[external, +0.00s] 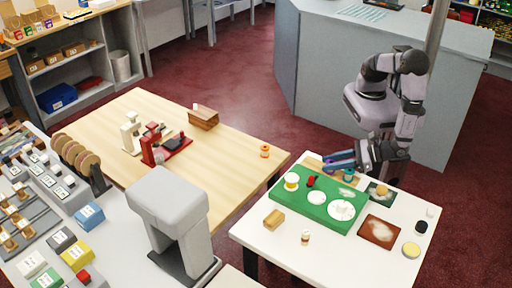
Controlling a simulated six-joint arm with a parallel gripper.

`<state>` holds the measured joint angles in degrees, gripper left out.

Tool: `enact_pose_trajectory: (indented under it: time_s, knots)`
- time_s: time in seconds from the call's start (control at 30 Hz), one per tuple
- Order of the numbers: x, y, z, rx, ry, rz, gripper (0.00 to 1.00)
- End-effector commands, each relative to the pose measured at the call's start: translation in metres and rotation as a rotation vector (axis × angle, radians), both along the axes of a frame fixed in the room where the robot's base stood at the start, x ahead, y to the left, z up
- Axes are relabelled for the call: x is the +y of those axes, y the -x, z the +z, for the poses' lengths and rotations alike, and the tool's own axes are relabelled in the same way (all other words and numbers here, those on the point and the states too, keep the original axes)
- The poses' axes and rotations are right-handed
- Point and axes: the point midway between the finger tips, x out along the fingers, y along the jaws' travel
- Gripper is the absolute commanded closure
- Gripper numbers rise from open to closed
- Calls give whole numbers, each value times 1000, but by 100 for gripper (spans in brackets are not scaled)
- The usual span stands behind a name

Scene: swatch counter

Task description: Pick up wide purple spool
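My gripper (335,164) is low over the back edge of the white table, above the far side of the green mat (318,222). Its fingers point left and look blue and purple. A small teal-blue thing shows just below it. I cannot tell whether the purple there is a spool or part of my gripper, nor whether the fingers are open or shut. No wide purple spool can be made out clearly elsewhere.
On the mat are a yellow-and-white round item (291,181), a red piece (311,181) and white discs (317,198). A wooden block (273,219), small bottle (305,238), brown tray (380,231), black round item (421,227) and yellow disc (411,250) surround it.

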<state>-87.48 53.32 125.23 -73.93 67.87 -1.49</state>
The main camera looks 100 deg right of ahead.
Motion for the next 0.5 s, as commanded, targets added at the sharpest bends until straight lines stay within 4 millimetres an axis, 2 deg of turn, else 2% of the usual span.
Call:
enact_pose_trajectory:
  time_s: [0.5]
  knots:
    - [0, 0, 6, 0, 0, 0, 91]
